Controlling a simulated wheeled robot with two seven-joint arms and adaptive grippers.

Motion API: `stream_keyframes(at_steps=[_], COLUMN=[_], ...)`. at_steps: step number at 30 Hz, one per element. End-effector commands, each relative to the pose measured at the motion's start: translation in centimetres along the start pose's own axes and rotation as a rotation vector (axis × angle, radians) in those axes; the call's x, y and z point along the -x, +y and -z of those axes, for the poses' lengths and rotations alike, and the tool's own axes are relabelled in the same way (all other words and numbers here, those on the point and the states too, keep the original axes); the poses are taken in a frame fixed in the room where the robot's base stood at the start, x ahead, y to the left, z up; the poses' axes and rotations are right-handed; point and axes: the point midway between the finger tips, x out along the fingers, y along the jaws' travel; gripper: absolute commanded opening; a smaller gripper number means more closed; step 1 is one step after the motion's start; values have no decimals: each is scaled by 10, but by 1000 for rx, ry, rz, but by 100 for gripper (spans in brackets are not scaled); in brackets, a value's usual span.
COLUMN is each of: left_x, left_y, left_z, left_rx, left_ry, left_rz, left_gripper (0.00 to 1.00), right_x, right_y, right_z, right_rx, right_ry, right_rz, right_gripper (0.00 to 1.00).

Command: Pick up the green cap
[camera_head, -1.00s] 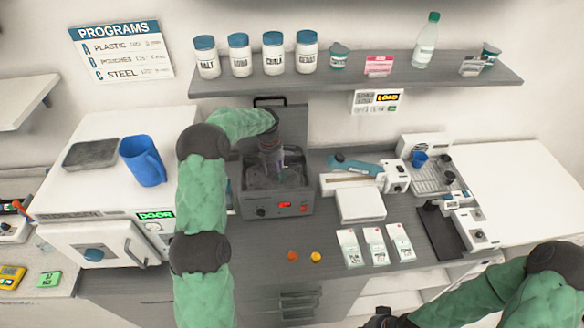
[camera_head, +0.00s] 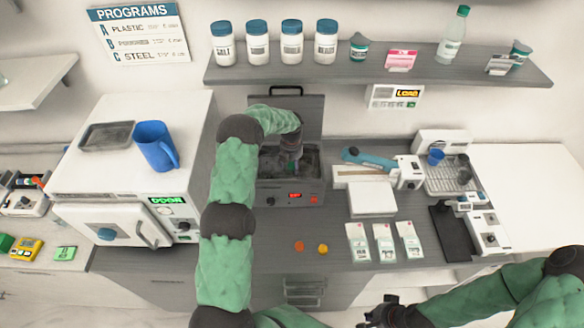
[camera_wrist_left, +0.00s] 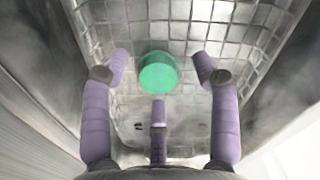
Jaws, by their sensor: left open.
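The green cap (camera_wrist_left: 158,72) shows in the left wrist view as a small round piece inside a basin lined with a wire grid. My left gripper (camera_wrist_left: 160,85) is open, with its purple fingers spread to both sides of the cap and one finger below it. The fingers appear apart from the cap. In the head view my left gripper (camera_head: 292,164) points down into the grey basin device (camera_head: 262,186), and I cannot make out the cap clearly there. My right gripper (camera_head: 374,314) is at the bottom edge, away from the counter items; its finger state is unclear.
A raised lid (camera_head: 286,112) stands behind the basin. A white sterilizer box (camera_head: 80,190) with a blue jug (camera_head: 155,146) is at left. An orange piece (camera_head: 299,246), a yellow piece (camera_head: 323,249) and white packets (camera_head: 384,243) lie in front and to the right.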

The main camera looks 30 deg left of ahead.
Motion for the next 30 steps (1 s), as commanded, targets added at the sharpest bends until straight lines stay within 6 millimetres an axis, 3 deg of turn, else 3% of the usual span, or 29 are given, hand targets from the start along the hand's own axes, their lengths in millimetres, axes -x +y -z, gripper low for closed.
stream_keyframes(at_steps=[6, 11, 12, 24, 30], left_x=[-1, -1, -1, 0, 10], left_y=[0, 0, 0, 0, 0], left_z=[0, 0, 0, 0, -1], left_rx=[0, 0, 0, 0, -1], left_ry=[-1, -1, -1, -1, -3], left_rz=[-1, -1, -1, -1, -2], left_gripper=[60, 15, 10, 10, 10], right_x=[0, 0, 0, -1, -5], right_y=[0, 0, 0, 0, 2], right_z=[0, 0, 0, 0, 0], right_rx=[0, 0, 0, 0, 0], right_ry=[0, 0, 0, 0, 0], right_rz=[0, 0, 0, 0, 0], right_gripper=[0, 0, 0, 0, 0])
